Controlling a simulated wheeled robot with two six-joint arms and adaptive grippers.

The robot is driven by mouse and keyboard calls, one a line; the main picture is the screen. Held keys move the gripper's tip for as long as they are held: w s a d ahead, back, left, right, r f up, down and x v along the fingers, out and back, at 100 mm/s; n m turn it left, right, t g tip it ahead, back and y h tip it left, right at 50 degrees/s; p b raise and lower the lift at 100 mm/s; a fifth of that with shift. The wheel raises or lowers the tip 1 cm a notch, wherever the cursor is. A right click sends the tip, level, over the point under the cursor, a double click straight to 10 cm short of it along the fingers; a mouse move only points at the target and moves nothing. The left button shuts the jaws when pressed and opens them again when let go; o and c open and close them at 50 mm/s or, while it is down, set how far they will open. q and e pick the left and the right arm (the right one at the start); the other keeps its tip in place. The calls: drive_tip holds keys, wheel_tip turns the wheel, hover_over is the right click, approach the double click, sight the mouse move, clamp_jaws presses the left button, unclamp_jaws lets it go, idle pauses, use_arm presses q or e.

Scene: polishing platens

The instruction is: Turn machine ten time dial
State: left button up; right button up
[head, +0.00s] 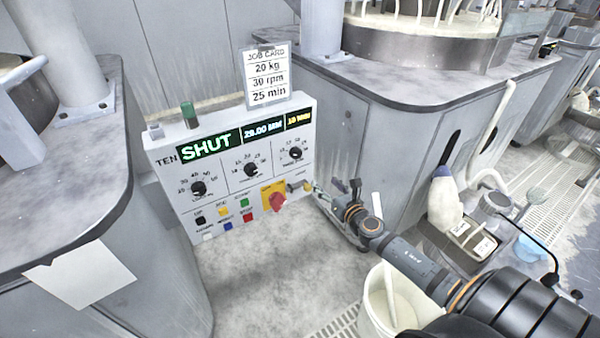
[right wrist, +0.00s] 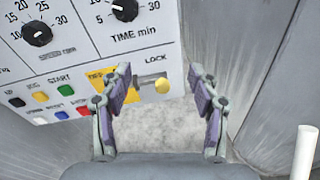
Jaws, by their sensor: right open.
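The machine ten panel (head: 230,205) stands between two grey machine bodies. Its time dial (head: 296,153) is the rightmost of three black knobs; the right wrist view shows it cut off at the top edge (right wrist: 124,9), above "TIME min". I cannot read its pointer setting surely. The display (head: 245,134) reads SHUT, with a small yellow minutes figure that looks like 10. The job card (head: 268,75) reads 20 kg, 30 rpm, 25 min. My right gripper (head: 331,193) is open and empty, below and right of the dial, apart from it; its fingers (right wrist: 160,78) frame the lock area. My left gripper is out of view.
A lock key (right wrist: 152,83) sticks out of the panel below the time dial. A red switch on yellow (head: 275,198) and coloured buttons (head: 228,214) sit along the panel's lower part. A white bucket (head: 385,305) stands below my right arm. The floor before the panel is clear.

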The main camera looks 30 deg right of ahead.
sight(298, 155)
drive_tip(key=a+r+n+t+y, duration=0.1)
drive_tip(key=a+r+n, duration=0.2)
drive_tip(key=r+n, duration=0.15)
drive_tip(key=w, duration=0.3)
drive_tip(key=w+p, duration=0.1)
drive_tip(key=w, duration=0.3)
drive_tip(key=w+p, duration=0.1)
drive_tip(key=w, duration=0.3)
drive_tip(key=shift+w+a+r, duration=0.1)
drive_tip(key=shift+a+r, duration=0.1)
drive_tip(key=shift+a, duration=0.05)
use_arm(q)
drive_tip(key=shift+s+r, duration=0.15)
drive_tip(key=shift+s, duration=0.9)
use_arm(e)
drive_tip(key=shift+c, duration=0.3)
drive_tip(key=c, duration=1.1)
drive_tip(key=shift+m, duration=0.25)
